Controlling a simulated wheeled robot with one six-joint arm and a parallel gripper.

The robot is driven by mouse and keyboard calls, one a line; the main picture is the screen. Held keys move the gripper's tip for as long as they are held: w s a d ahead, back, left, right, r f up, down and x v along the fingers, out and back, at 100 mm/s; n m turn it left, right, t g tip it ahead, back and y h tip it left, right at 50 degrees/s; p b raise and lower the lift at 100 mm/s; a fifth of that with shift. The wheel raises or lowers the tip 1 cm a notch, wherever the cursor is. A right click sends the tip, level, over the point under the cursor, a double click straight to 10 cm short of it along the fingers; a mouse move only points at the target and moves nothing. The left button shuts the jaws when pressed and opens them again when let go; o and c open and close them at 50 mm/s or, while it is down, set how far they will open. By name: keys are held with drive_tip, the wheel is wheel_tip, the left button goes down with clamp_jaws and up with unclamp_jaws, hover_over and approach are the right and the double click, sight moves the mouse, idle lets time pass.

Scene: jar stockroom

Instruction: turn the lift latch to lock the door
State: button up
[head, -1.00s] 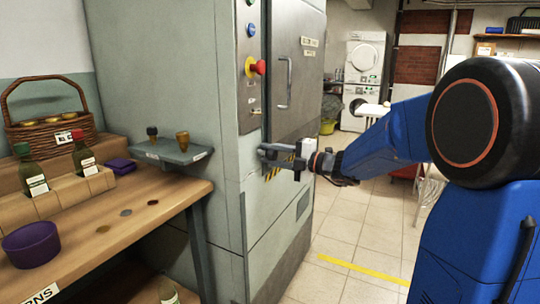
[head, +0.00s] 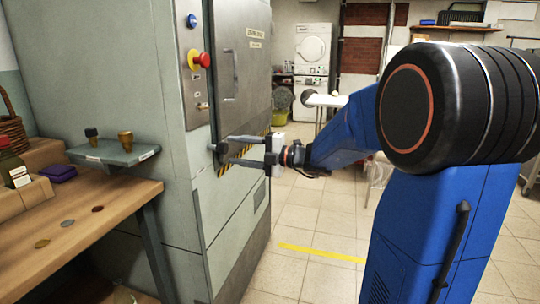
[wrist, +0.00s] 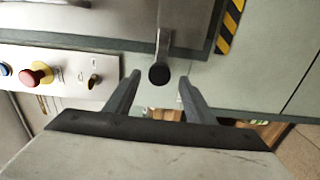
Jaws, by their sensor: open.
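The door (head: 240,50) is the grey metal front of a tall cabinet and looks closed, with an upright bar handle (head: 229,75). The lift latch (wrist: 163,45) is a short metal bar with a round dark end, low on the door edge in the wrist view. My gripper (head: 224,149) is beside the lower door edge, fingers pointing at the cabinet. In the wrist view my gripper (wrist: 158,80) is open, with the latch's dark end between the fingertip lines and a gap on both sides. Contact is not visible. In the head view the latch is hard to make out near the fingertips.
A control panel with a red emergency button (head: 199,61) sits beside the door. A small grey shelf (head: 115,154) with two stoppers juts from the cabinet's side, above a wooden bench (head: 85,215). Tiled floor (head: 310,215) is clear in front of the cabinet.

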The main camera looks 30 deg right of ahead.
drive_tip(key=v, duration=1.1)
drive_tip(key=shift+s+d, duration=0.1)
drive_tip(key=shift+s, duration=0.05)
drive_tip(key=s+a+f+n+g+h, duration=0.2)
drive_tip(key=s+a+f+n+g, duration=0.2)
drive_tip(key=s+a+f+n, duration=0.45)
drive_tip(key=s+a+f+n+g+h, duration=0.25)
drive_tip(key=s+a+n+g, duration=0.2)
drive_tip(key=s+n, duration=0.55)
drive_tip(key=s+d+f+n+h, duration=0.3)
drive_tip(key=s+n+h, duration=0.1)
drive_tip(key=n, duration=0.9)
drive_tip(key=s+d+f+n+t+h, duration=0.1)
drive_tip(key=s+d+f+n+h, duration=0.2)
drive_tip(key=n, duration=1)
drive_tip(key=s+d+h, duration=0.1)
drive_tip(key=s, duration=0.2)
drive_tip(key=shift+s+d+h, duration=0.15)
drive_tip(key=shift+s+h, duration=0.1)
drive_tip(key=shift+h, duration=0.1)
drive_tip(key=shift+f, duration=0.1)
